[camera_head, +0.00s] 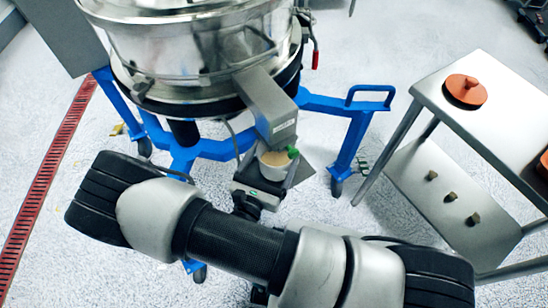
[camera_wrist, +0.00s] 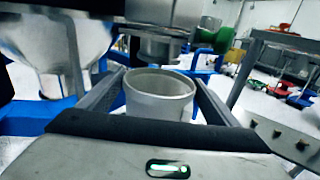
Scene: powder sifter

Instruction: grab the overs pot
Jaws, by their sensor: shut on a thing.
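The overs pot (camera_head: 273,171) is a small pale cup with a beige fill, seen in the head view just below the mouth of the sifter's metal chute (camera_head: 266,103). In the wrist view the pot (camera_wrist: 160,98) stands upright between the two dark fingers of my gripper (camera_wrist: 159,80), its rim level with the fingertips. My gripper (camera_head: 264,180) is shut on the pot from the near side. A green part (camera_head: 292,152) shows at the pot's right rim, and a green part (camera_wrist: 217,40) is also up and right in the wrist view. The pot's underside is hidden.
The round steel sifter (camera_head: 190,50) stands on a blue wheeled frame (camera_head: 355,104) close around the chute. A steel trolley (camera_head: 490,95) at right carries an orange-brown lidded item (camera_head: 465,90) on top and several small knobs on its lower shelf. Speckled floor lies clear between them.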

